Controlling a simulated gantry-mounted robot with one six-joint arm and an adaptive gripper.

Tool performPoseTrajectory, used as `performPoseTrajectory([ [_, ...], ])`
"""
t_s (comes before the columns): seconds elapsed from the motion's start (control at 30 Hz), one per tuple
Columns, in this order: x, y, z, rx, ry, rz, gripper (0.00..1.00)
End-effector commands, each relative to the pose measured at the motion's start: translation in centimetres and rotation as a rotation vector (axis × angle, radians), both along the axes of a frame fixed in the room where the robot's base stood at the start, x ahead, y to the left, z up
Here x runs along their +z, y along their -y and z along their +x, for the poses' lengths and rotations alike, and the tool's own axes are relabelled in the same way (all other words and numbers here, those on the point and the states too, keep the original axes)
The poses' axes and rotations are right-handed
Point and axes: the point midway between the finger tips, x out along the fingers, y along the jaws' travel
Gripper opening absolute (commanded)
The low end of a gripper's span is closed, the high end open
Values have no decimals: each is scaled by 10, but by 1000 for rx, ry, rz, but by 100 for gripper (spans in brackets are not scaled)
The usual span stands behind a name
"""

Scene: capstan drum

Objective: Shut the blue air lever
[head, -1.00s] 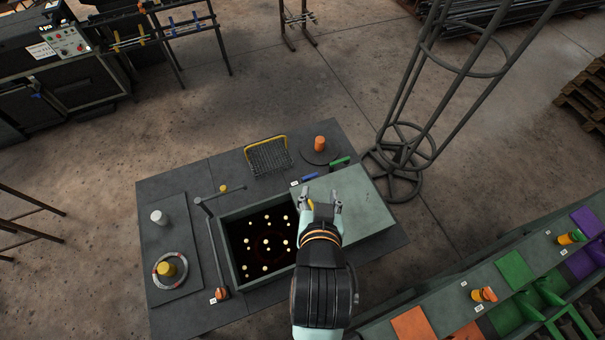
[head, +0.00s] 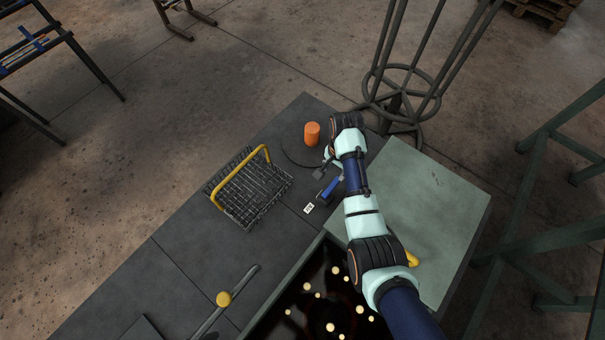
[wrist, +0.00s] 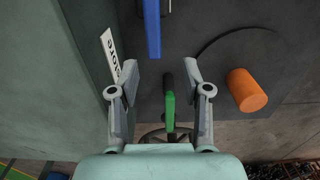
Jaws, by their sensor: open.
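The blue air lever (head: 331,187) lies by the back edge of the green box, with a small white label (head: 308,208) beside it. In the wrist view the blue lever (wrist: 152,28) shows at the top, beyond my fingertips and apart from them. My gripper (head: 324,164) is open and empty over the lever area. In the wrist view the green lever (wrist: 169,108) lies between the fingers; whether they touch it I cannot tell. My gripper hides the green lever in the head view.
An orange cylinder (head: 312,134) stands just behind my gripper, to the right in the wrist view. A wire basket with a yellow handle (head: 243,185) stands to the left. The pale green lid (head: 450,205) covers part of the box, whose open part holds glowing dots. A metal frame stands behind.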

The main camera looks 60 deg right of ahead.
Motion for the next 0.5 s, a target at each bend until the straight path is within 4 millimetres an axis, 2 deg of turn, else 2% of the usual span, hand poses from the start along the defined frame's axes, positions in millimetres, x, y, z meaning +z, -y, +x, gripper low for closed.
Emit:
performPoseTrajectory([
  [0.17,-6,0,-1,-2,-2,2,48],
  [0.5,-67,-1,0,1,-2,2,48],
])
